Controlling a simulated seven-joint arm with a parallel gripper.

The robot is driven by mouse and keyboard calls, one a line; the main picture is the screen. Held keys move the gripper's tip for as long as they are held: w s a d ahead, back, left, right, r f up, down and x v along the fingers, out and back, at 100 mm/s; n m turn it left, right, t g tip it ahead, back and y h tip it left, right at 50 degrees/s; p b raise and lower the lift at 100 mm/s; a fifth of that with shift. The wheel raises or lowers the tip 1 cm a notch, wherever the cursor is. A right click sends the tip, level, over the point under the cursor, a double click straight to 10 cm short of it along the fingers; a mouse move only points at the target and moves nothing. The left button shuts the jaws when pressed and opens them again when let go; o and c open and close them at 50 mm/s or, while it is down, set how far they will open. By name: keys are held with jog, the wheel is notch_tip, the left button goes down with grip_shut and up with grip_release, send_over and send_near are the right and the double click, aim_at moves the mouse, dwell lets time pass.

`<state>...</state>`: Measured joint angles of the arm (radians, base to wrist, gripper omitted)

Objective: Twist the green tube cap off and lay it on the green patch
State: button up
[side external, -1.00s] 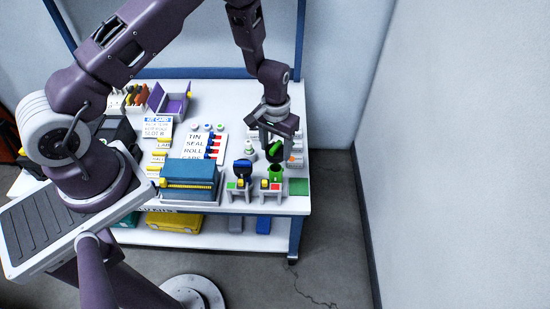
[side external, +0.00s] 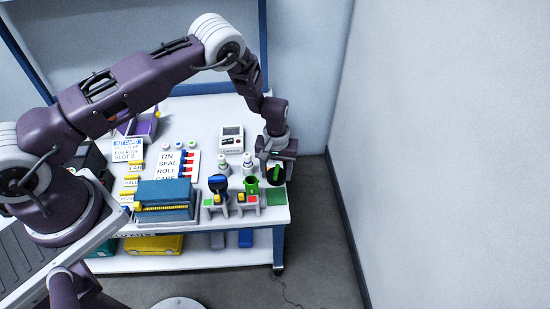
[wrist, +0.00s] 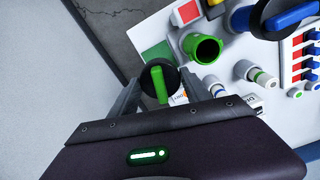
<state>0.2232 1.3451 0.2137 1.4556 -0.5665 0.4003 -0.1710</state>
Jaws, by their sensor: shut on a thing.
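My gripper (side external: 276,175) is shut on the green cap, a dark disc with a green bar grip across it. The cap (wrist: 158,84) shows between both fingers in the wrist view. The green tube (side external: 252,186) stands open-topped in its holder, apart from the cap; its open green mouth (wrist: 203,48) also shows in the wrist view. The green patch (side external: 277,197) lies at the table's front right corner, bare. In the wrist view the patch (wrist: 157,56) is just beyond the cap, partly covered by it. The cap appears held above the table; its exact height is unclear.
A blue-capped tube (side external: 218,184) stands left of the green one. Small white bottles (side external: 248,160) and a grey meter (side external: 231,138) are behind. A teal box (side external: 165,199) sits further left. The table's right edge is close to my gripper.

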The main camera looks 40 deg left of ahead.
notch_tip(320, 180, down, 9)
jog(key=shift+f, duration=0.2)
dwell(0.4)
jog(key=o, duration=1.5)
jog(key=shift+c, duration=0.2)
jog(key=shift+o, duration=0.3)
jog(key=shift+s+r, duration=0.1)
jog(key=shift+r, duration=3.45)
